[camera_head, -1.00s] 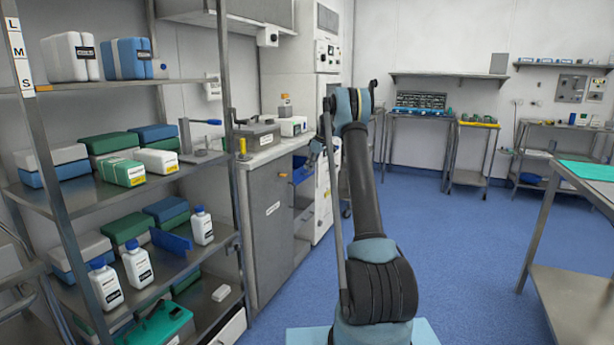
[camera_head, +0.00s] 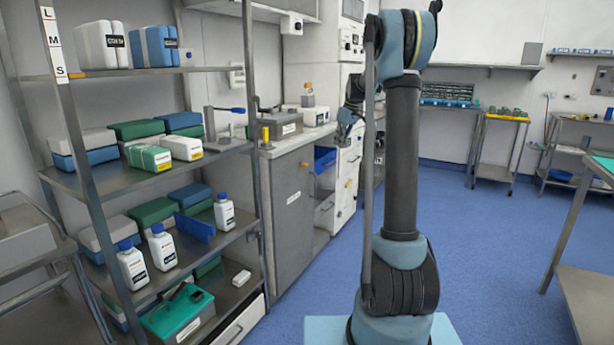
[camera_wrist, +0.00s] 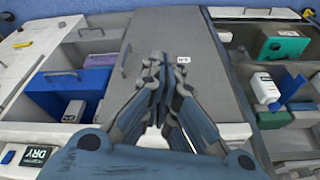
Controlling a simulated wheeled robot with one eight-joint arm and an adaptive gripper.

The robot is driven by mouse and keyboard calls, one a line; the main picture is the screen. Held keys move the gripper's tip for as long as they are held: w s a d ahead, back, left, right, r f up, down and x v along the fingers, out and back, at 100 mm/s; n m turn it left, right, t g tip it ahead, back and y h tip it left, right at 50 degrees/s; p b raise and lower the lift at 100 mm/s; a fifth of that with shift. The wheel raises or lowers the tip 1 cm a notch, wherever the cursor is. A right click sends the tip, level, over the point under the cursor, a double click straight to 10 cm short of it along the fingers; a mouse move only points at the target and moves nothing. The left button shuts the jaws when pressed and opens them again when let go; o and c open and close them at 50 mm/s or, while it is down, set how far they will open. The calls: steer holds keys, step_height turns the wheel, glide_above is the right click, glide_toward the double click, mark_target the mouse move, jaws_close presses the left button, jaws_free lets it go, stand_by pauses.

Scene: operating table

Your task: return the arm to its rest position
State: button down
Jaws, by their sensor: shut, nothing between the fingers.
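My arm stands upright at the right of centre in the head view, its forearm reaching up from the base and its elbow near the top edge. My gripper (camera_head: 346,132) hangs beyond the forearm, in front of the white cabinet. In the wrist view my gripper (camera_wrist: 166,66) points at the grey cabinet door (camera_wrist: 185,45) with its fingers together. It is shut and holds nothing.
A steel shelf rack (camera_head: 95,185) with boxes and bottles stands on the left. A grey cabinet (camera_head: 292,205) with a blue bin (camera_head: 325,160) is beside my gripper. A steel table (camera_head: 590,285) is at right. Blue floor (camera_head: 490,245) between is clear.

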steer(key=s+d+m+h, duration=0.15)
steer(key=s+m, duration=0.25)
steer(key=s, duration=2.6)
steer(key=s+d+f+m, duration=0.1)
steer(key=s+f+m, duration=0.1)
steer(key=s+f, duration=0.6)
steer(key=s+d+f+m+h, duration=0.1)
steer(key=s+d+f+m, duration=0.1)
steer(key=s+f, duration=0.7)
steer(key=s, duration=0.7)
steer(key=shift+s+m, duration=0.3)
steer(key=shift+s, duration=0.05)
steer(key=shift+f, duration=0.1)
steer(key=shift+w+f, duration=0.2)
steer(key=shift+w, duration=0.3)
